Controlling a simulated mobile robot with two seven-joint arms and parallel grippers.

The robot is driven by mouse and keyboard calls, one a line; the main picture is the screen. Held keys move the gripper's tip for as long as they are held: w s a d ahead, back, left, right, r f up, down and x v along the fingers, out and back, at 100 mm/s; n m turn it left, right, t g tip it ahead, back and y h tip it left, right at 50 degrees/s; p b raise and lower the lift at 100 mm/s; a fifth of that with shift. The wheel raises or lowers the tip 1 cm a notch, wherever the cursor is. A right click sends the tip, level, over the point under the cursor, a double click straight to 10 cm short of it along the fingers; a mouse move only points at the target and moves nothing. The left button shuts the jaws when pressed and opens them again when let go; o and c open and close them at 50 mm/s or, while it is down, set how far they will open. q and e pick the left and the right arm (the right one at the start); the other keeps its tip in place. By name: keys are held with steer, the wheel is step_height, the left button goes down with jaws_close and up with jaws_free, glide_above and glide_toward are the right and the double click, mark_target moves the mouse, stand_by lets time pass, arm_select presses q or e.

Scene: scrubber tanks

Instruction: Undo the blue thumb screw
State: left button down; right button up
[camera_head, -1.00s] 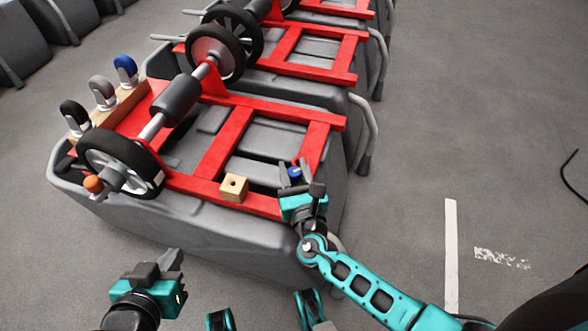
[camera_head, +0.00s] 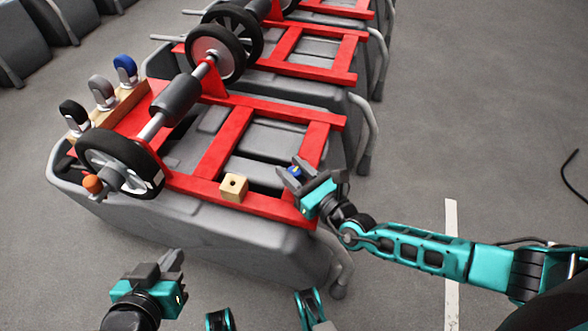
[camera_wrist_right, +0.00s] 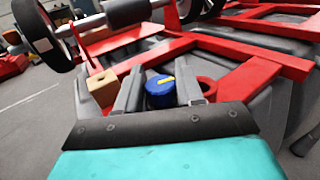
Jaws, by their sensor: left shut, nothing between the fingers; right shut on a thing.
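The blue thumb screw (camera_head: 294,171) has a round blue head with a yellow mark, seen clearly in the right wrist view (camera_wrist_right: 160,91). My right gripper (camera_head: 289,173) is shut on it, one finger on each side of the head. The screw is over the near right part of the red frame (camera_head: 318,140); its lower end is hidden. A red round hole (camera_wrist_right: 207,88) shows beside the right finger in the wrist view. My left gripper (camera_head: 172,262) is shut and empty, low in front of the grey tank (camera_head: 230,240).
A wooden block with a hole (camera_head: 234,187) sits on the frame's near bar, left of my right gripper. A black wheel (camera_head: 122,165) with an orange knob (camera_head: 92,184) is at the left. Black, grey and blue knobs (camera_head: 125,68) stand behind it.

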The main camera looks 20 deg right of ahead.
steer(key=n+g+y, duration=0.3)
steer(key=y, duration=0.1)
steer(key=n+g+y, duration=0.4)
steer(key=shift+w+a+n+g+y, duration=0.1)
steer(key=shift+w+n+g+y, duration=0.05)
steer(key=shift+n+g+y, duration=0.15)
steer(key=n+g+y, duration=0.2)
steer(key=n+g, duration=0.1)
steer(key=g, duration=0.2)
steer(key=shift+n, duration=0.3)
steer(key=shift+f+n+g, duration=0.2)
steer(key=shift+n+g, duration=0.3)
steer(key=shift+g, duration=0.6)
steer(key=shift+r+n+g, duration=0.1)
steer(key=shift+n+g, duration=0.4)
steer(key=shift+g, duration=0.2)
steer(key=o, duration=1)
steer(key=shift+c, duration=0.2)
steer(key=shift+r, duration=0.1)
